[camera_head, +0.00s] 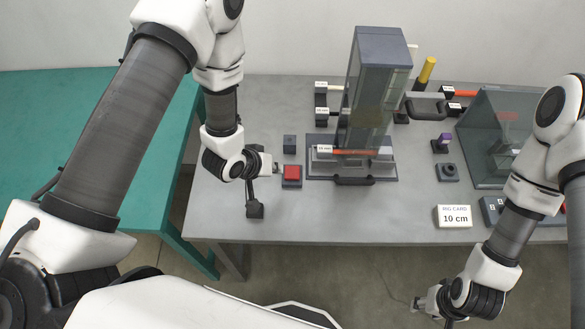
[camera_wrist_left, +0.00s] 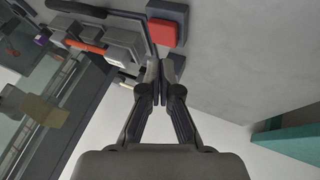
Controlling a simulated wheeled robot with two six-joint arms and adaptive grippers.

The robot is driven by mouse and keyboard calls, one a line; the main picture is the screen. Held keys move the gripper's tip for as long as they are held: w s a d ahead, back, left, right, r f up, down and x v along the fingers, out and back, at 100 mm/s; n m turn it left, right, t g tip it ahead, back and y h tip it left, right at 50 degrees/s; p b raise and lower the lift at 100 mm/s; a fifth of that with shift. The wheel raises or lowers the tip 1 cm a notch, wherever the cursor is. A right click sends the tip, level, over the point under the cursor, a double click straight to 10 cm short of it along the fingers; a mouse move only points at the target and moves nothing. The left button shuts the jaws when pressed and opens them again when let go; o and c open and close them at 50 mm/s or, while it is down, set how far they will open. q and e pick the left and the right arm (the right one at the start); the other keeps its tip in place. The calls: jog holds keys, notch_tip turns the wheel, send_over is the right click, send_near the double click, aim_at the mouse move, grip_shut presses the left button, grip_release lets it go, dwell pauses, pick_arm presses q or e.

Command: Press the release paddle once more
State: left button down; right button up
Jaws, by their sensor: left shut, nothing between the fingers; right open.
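A red-topped block on a dark base (camera_head: 292,174) stands on the grey table, left of the tall clear tower; it looks like the release paddle, though no label shows. My left gripper (camera_head: 274,168) is shut and empty, pointing at the block's left side. In the left wrist view the shut fingertips (camera_wrist_left: 157,70) are close to the red top (camera_wrist_left: 161,33); I cannot tell whether they touch. My right gripper (camera_head: 417,304) is open and empty, off the table's front edge at lower right.
The tall clear tower (camera_head: 377,95) holds an orange rod (camera_head: 355,152) across its base. A small dark block (camera_head: 290,143) stands behind the red one. A white 10 cm card (camera_head: 453,216) and a clear case (camera_head: 480,130) are to the right. The table's front strip (camera_head: 330,225) is free.

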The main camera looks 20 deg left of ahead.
pick_arm(q)
notch_tip(320, 180, up, 4)
jog(key=t+h, duration=0.1)
jog(key=t, duration=0.1)
send_over(298, 167)
jog(key=s+a, duration=0.1)
jog(key=s, duration=0.1)
jog(key=shift+s+a, duration=0.2)
jog(key=shift+a, duration=0.05)
notch_tip(298, 167, down, 8)
jog(key=b, duration=0.6)
jog(key=shift+b, duration=0.3)
jog(key=shift+f, duration=0.45)
jog(key=shift+f+b, duration=0.1)
jog(key=shift+b, duration=0.25)
jog(key=shift+f, duration=0.35)
